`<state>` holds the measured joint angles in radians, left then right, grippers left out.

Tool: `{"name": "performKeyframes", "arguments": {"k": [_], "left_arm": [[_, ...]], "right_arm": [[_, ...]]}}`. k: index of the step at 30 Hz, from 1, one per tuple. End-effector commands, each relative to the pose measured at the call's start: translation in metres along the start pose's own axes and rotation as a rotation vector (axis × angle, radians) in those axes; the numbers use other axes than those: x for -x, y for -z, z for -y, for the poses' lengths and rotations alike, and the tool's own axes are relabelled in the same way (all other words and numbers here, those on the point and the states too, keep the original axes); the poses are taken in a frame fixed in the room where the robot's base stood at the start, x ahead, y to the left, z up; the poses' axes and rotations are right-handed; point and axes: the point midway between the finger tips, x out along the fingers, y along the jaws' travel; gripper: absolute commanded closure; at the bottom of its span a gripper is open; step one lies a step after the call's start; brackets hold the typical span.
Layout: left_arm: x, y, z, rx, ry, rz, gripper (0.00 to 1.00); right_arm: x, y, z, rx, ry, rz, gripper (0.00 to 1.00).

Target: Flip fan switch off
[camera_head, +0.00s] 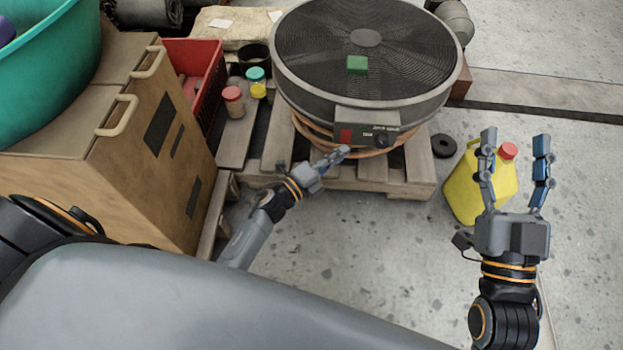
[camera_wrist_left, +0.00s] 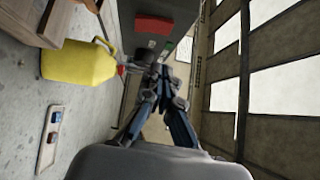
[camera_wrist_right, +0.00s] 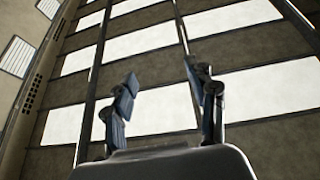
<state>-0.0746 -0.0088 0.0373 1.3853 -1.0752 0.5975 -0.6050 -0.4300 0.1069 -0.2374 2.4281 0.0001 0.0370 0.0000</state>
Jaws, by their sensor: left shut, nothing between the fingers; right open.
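A round grey fan (camera_head: 340,45) lies face up on a wooden pallet. Its front control box (camera_head: 370,130) carries a red switch (camera_head: 346,135) at the left and a dark knob (camera_head: 384,132) at the right. The red switch also shows large in the left wrist view (camera_wrist_left: 154,25). My left gripper (camera_head: 342,152) is shut and empty, its fingertips just below and in front of the red switch; contact cannot be told. In the left wrist view its fingertips (camera_wrist_left: 160,75) meet near the control box. My right gripper (camera_head: 516,145) is open and empty, to the right of the fan.
A yellow jug (camera_head: 470,190) with a red cap stands behind my right gripper. The pallet (camera_head: 400,178) is under the fan. Left are a brown cabinet (camera_head: 120,200), red crate (camera_head: 205,60) and small jars (camera_head: 233,102).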

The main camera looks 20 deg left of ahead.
Motion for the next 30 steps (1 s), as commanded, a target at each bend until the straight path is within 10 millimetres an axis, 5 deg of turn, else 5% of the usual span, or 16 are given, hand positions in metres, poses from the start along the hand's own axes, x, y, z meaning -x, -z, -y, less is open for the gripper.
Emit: {"name": "performKeyframes", "arguments": {"k": [21,30], "left_arm": [[0.089,0.000,0.012,0.000,-0.002,0.000,1.00],[0.099,-0.001,0.013,-0.001,0.000,-0.001,1.00]], "right_arm": [[0.026,-0.080,-0.012,0.014,-0.026,0.486,0.43],[0.032,-0.088,-0.013,0.015,-0.029,0.536,0.43]]}}
